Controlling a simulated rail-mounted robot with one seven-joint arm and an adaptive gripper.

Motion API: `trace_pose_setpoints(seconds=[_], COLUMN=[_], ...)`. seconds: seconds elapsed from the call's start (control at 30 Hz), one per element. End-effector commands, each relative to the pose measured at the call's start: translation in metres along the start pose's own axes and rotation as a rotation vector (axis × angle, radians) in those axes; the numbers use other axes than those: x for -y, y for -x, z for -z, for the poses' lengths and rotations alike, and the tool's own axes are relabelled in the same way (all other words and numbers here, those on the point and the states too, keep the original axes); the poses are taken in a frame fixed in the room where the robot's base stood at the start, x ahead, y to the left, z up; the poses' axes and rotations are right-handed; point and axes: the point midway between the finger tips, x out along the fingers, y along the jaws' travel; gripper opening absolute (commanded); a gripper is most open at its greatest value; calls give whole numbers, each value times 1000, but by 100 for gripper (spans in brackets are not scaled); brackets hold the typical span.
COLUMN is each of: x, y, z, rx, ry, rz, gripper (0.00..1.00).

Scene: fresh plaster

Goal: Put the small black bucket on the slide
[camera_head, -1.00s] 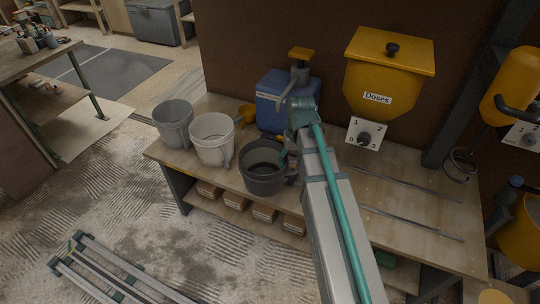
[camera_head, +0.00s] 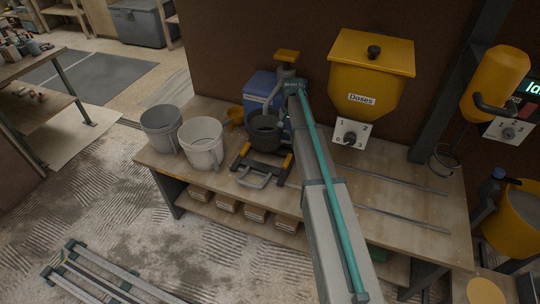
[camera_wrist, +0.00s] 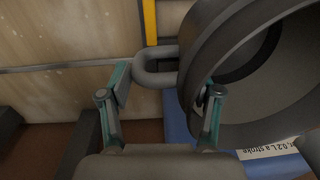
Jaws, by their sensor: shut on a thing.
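The small black bucket (camera_head: 264,139) is upright in front of the blue container in the head view. It also fills the right side of the wrist view (camera_wrist: 205,60). My gripper (camera_head: 285,136) is shut on the bucket's grey loop handle (camera_wrist: 155,79), at the bucket's right side in the head view. A low frame with yellow side bars and a grey front handle (camera_head: 254,180), seemingly the slide, lies on the bench. The bucket is over or on its far part. I cannot tell whether they touch.
A blue container (camera_head: 258,87) with a pump stands behind the bucket. Grey (camera_head: 161,130) and white (camera_head: 202,153) buckets and a yellow scoop (camera_head: 234,115) are to the left. A yellow "Doses" hopper (camera_head: 370,75) is to the right, above thin rails (camera_head: 405,217) on the bench (camera_head: 330,180).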

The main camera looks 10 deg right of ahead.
Motion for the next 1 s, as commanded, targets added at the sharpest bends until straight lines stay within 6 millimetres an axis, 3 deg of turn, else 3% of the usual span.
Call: trace_pose_setpoints(seconds=[0.33,0.57,0.8,1.0], x=[-2,-3,-4,-4], y=[-49,-65,-93,-96], z=[-2,-2,-2,-2], rx=[1,0,1,-1], ry=[-12,-12,-11,-11], rz=[-1,0,0,1], gripper=[12,12,12,12])
